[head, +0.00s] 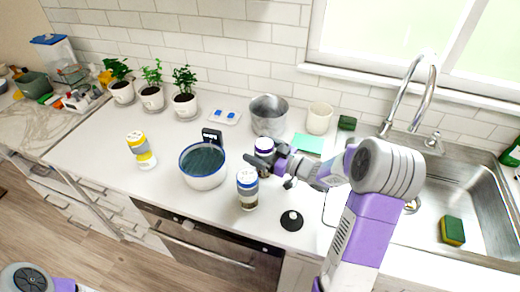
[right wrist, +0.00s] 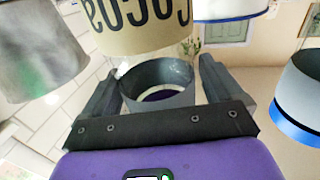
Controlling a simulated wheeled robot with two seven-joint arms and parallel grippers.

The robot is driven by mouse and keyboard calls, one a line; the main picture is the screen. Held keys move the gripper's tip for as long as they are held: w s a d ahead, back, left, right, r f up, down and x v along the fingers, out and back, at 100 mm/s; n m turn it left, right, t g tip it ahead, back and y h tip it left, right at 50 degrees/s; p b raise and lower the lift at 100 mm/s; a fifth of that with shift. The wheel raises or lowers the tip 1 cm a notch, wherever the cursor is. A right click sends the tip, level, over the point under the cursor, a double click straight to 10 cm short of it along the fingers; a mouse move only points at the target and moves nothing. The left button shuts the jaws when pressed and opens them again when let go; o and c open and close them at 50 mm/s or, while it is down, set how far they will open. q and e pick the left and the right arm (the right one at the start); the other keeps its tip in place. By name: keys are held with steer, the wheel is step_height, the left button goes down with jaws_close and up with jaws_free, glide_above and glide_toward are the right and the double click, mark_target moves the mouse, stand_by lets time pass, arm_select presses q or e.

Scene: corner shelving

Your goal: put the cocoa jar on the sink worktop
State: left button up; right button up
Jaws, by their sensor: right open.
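My right gripper (head: 268,160) is open at the jar, with one dark finger to each side of a grey round part in the right wrist view (right wrist: 160,85). I cannot tell whether the fingers touch it. The sink (head: 460,195) is at the right, with worktop beside it. My left gripper is out of view.
A metal pot (head: 268,115) is behind. A black knobbed lid (head: 291,220) lies near the front edge. A yellow jar (head: 141,150) stands farther left.

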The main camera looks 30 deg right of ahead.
steer(key=shift+r, duration=0.3)
steer(key=p+v, duration=0.1)
steer(key=v, duration=1.1)
steer(key=shift+f, duration=0.15)
